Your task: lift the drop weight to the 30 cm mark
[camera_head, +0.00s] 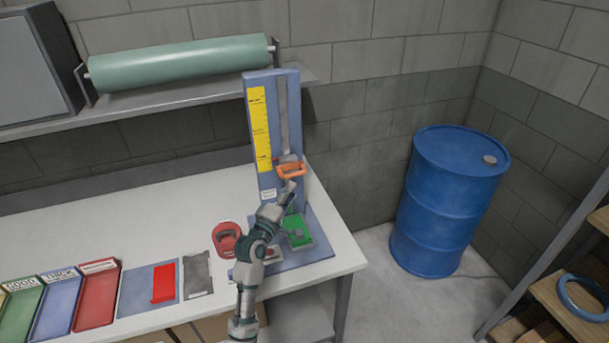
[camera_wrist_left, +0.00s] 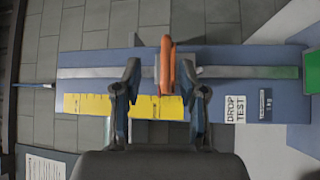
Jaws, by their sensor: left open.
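The drop tester is an upright blue board (camera_head: 262,95) with a yellow scale (camera_head: 259,130) and a grey vertical rail (camera_head: 283,105). The drop weight shows mainly by its orange handle (camera_head: 293,169), low on the rail near the scale's bottom end. In the left wrist view the handle (camera_wrist_left: 167,62) lies between the two dark fingers of my left gripper (camera_wrist_left: 160,75), with gaps on both sides. My left gripper (camera_head: 289,187) is open at the handle in the head view. Much of the weight's body is hidden. My right gripper is out of view.
A green block (camera_head: 297,232) sits on the tester's base, beside my left arm. A red object (camera_head: 227,239) and coloured trays (camera_head: 97,295) are on the white table (camera_head: 170,215). A shelf with a green roll (camera_head: 180,64) is behind. A blue barrel (camera_head: 448,200) stands right.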

